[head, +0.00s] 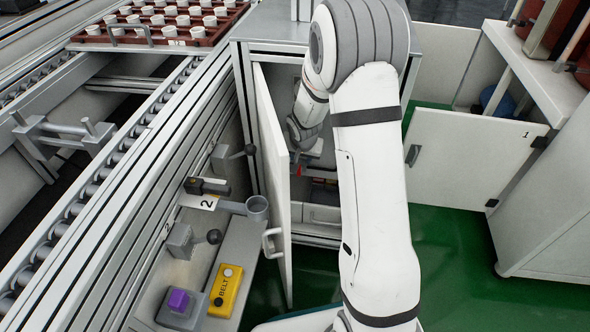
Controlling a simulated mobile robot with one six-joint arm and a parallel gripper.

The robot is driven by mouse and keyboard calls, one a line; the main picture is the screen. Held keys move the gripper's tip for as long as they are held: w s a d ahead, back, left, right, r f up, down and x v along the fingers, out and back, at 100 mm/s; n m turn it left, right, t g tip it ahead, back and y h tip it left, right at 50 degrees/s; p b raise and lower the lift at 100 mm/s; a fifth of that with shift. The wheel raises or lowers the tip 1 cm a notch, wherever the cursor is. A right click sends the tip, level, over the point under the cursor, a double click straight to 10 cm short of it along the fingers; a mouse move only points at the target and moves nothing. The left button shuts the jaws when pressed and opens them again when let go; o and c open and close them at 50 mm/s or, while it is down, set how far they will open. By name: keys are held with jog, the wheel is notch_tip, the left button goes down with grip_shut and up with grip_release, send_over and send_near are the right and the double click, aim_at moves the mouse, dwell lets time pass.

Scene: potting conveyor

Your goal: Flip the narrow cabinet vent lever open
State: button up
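The narrow grey cabinet (270,28) stands at the centre, with its white door (272,165) swung open toward me. My arm reaches into it from the right, covering much of the opening. My gripper (299,168) is inside the cabinet, small and partly hidden behind the door edge and my arm. Its fingers cannot be made out clearly. A small red part shows at the gripper's end; I cannot tell whether it is a vent lever or something else. No vent lever can be clearly identified.
Left of the door are two ball-knob levers (249,151) (213,237), a yellow BELT box (225,290) and a purple button (179,300). A roller conveyor (75,215) runs along the left. A cabinet door marked 1 (465,160) is at right. Green floor (450,265) is clear at lower right.

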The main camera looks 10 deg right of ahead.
aim_at(300, 167)
jog(key=b+x, duration=0.2)
jog(key=x, duration=0.5)
jog(key=shift+w+f+b, duration=0.1)
jog(key=shift+f+b, duration=0.15)
jog(key=shift+b, duration=0.05)
